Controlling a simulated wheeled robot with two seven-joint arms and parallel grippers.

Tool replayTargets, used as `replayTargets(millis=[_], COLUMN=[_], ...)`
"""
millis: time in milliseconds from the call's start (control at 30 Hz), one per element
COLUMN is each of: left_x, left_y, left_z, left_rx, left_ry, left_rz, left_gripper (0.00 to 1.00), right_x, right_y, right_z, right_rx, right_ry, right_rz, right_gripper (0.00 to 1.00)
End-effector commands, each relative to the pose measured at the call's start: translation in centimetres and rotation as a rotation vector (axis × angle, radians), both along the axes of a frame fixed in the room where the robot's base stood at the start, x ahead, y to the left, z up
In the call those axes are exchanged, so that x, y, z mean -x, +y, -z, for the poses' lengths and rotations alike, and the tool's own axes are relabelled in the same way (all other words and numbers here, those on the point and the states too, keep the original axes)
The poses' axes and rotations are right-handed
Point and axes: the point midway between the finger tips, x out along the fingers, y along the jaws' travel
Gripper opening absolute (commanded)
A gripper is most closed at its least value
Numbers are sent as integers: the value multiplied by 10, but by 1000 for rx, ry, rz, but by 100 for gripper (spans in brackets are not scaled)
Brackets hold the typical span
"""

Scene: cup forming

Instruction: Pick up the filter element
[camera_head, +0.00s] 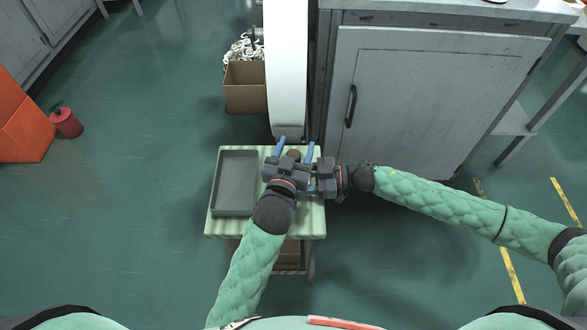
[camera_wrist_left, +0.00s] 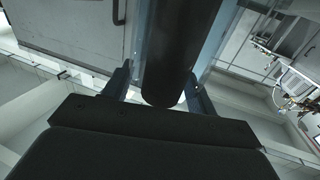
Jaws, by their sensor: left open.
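My left gripper (camera_head: 295,146) is open over the small table, its blue fingers pointing toward the back. A small brown round thing (camera_head: 293,154), which appears to be the filter element, shows between those fingers. In the left wrist view a dark cylinder with a rounded end (camera_wrist_left: 178,50) extends between the two spread fingers of the left gripper (camera_wrist_left: 160,82); contact with them is not clear. My right gripper (camera_head: 316,177) comes in from the right, close beside the left one. Its fingers are largely hidden, so its opening cannot be told.
A grey, empty-looking tray (camera_head: 234,184) lies on the left of the small striped table (camera_head: 218,229). A white column (camera_head: 286,70) stands behind it, with a cardboard box of pale pieces (camera_head: 245,90) beside it. A grey cabinet (camera_head: 425,95) stands back right. Open floor lies left.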

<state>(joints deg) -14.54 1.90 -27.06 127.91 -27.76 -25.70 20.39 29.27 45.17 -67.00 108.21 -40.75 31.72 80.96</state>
Motion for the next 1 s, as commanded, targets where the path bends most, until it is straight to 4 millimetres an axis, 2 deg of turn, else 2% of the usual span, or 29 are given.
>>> replayTargets(millis=[67, 367, 600, 733, 867, 1000], left_x=[0, 0, 0, 0, 0, 0], left_y=[0, 0, 0, 0, 0, 0], left_z=[0, 0, -1, -8, -27, -59], left_rx=[0, 0, 0, 1, 1, 3], left_ry=[0, 0, 0, -2, -4, -6], left_rz=[0, 0, 0, 0, 0, 0], left_gripper=[57, 0, 0, 0, 0, 0], right_x=[0, 0, 0, 0, 0, 0], right_y=[0, 0, 0, 0, 0, 0], right_z=[0, 0, 0, 0, 0, 0], right_rx=[0, 0, 0, 0, 0, 0], right_ry=[0, 0, 0, 0, 0, 0], right_rz=[0, 0, 0, 0, 0, 0], right_gripper=[43, 43, 43, 43, 43, 43])
